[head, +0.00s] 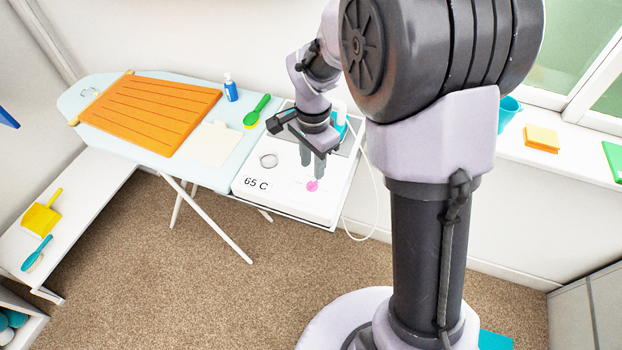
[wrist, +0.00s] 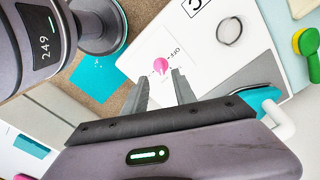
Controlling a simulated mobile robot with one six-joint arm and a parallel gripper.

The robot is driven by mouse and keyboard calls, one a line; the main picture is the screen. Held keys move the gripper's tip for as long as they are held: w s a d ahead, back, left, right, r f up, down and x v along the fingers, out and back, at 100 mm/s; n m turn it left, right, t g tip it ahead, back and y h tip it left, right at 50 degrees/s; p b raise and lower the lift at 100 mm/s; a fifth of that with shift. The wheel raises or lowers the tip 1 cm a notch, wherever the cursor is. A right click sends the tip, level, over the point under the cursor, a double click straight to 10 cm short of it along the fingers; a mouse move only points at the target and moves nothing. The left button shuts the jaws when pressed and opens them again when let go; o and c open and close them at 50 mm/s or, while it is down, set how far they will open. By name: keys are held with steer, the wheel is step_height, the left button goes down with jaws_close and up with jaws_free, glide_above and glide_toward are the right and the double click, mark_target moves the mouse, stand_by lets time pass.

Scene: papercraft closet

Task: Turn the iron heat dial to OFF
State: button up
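The heat dial is a small pink knob (head: 312,186) on the white panel (head: 290,207) at the ironing board's right end. In the wrist view the pink knob (wrist: 161,66) looks teardrop-shaped, with small lettering that seems to read OFF beside it. My gripper (head: 312,172) points down over the panel, just behind the dial in the head view. In the wrist view my gripper (wrist: 161,78) has its two fingers apart, with the dial showing between and beyond the tips. I cannot tell whether a finger touches it.
A teal and white iron (head: 340,121) stands behind my gripper, partly hidden. A metal ring (head: 268,160) lies on the panel. A white cord hangs at the right.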

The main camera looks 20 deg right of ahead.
mark_target(312, 182)
step_height(312, 182, down, 6)
steer(key=shift+b, duration=0.85)
jaws_close()
